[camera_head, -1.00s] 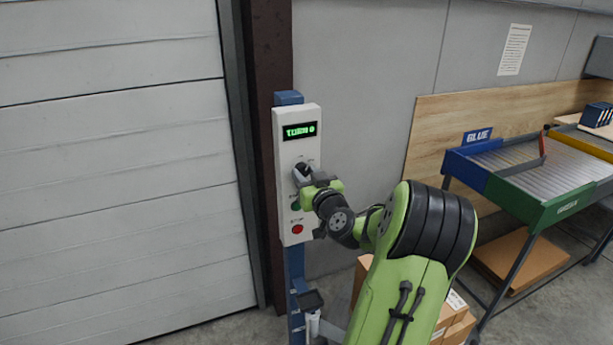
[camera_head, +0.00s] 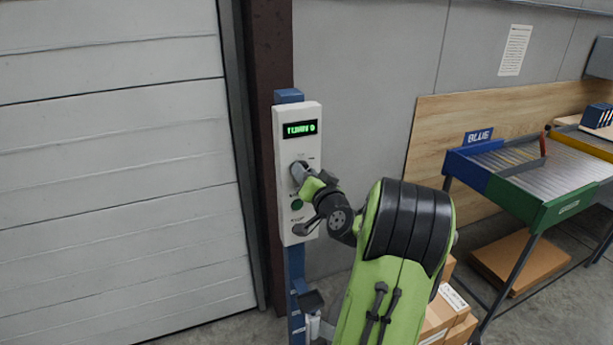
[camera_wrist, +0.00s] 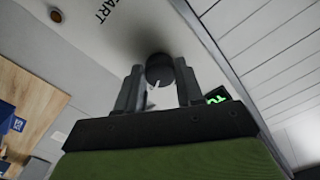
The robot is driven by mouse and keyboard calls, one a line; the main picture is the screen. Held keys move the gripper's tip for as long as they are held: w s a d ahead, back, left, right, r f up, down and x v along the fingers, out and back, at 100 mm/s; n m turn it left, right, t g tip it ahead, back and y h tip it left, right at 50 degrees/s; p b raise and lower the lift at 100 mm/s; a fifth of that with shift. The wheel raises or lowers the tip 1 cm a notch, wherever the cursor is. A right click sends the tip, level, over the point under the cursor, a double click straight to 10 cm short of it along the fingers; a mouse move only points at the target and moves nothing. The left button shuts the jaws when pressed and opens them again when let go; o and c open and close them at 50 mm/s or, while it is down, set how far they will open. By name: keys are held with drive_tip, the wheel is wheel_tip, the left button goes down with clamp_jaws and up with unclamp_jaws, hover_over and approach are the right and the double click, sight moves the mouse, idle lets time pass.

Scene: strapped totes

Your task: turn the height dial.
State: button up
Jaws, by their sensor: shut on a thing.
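The height dial (camera_wrist: 160,68) is a dark round knob with a light pointer mark, on the front of a white control panel (camera_head: 283,180). My gripper (camera_head: 304,180) is at the dial; in the wrist view its two fingers (camera_wrist: 159,88) stand on either side of the knob and are shut on it. The wrist view is strongly rolled against the panel. A green-lit display (camera_head: 300,129) sits above the dial, its text too small to read surely. A green button (camera_head: 297,204) shows below the dial. My wrist covers the lower right of the panel, including the red button.
The panel stands on a blue post (camera_head: 295,270) before a brown column, beside a white shutter door (camera_head: 120,170). Cardboard boxes (camera_head: 440,312) lie behind my arm. A roller table (camera_head: 530,180) stands at the right.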

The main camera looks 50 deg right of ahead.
drive_tip(key=m+p, duration=0.2)
drive_tip(key=m, duration=0.9)
drive_tip(key=shift+m, duration=0.3)
idle(0.4)
drive_tip(key=o, duration=1)
drive_tip(key=shift+o, duration=0.2)
drive_tip(key=b+v, duration=0.5)
drive_tip(key=v, duration=1.1)
